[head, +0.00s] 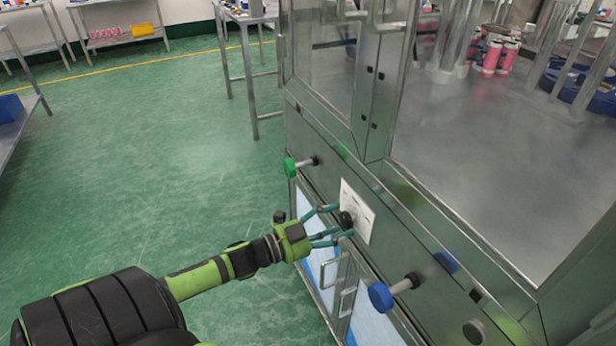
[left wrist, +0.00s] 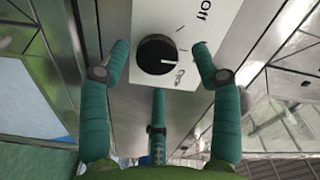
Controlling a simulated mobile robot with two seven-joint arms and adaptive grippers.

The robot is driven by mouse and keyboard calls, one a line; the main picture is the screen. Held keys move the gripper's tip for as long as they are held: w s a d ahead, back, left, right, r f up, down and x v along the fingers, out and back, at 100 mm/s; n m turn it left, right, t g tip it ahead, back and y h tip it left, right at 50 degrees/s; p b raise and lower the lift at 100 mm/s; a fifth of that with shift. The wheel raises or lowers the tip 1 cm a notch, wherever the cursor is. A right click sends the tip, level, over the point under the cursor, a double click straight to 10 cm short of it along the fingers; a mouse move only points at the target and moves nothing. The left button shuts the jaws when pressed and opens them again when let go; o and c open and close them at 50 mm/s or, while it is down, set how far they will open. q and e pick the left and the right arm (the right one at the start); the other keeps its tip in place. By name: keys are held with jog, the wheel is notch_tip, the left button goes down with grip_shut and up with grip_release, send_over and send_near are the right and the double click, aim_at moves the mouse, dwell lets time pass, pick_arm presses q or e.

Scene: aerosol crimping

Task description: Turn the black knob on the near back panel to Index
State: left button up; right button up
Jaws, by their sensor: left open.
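The black knob (head: 346,220) sits on a white label plate (head: 362,212) on the steel panel of the machine. In the left wrist view the knob (left wrist: 156,54) is round, with a pale mark toward its right side. The label (left wrist: 208,40) reads "Off" and has tick marks; its other lettering is too small or cut off to read. My left gripper (head: 335,225) is open, its teal fingers reaching toward the knob. In the left wrist view its fingers (left wrist: 160,68) stand on both sides of the knob, apart from it, with a third finger below. My right gripper is not in view.
Cabinet door handles (head: 330,272) are below. The green floor (head: 150,170) to the left is clear.

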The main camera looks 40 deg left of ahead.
pick_arm(q)
jog(key=v, duration=0.9)
jog(key=shift+s, duration=0.25)
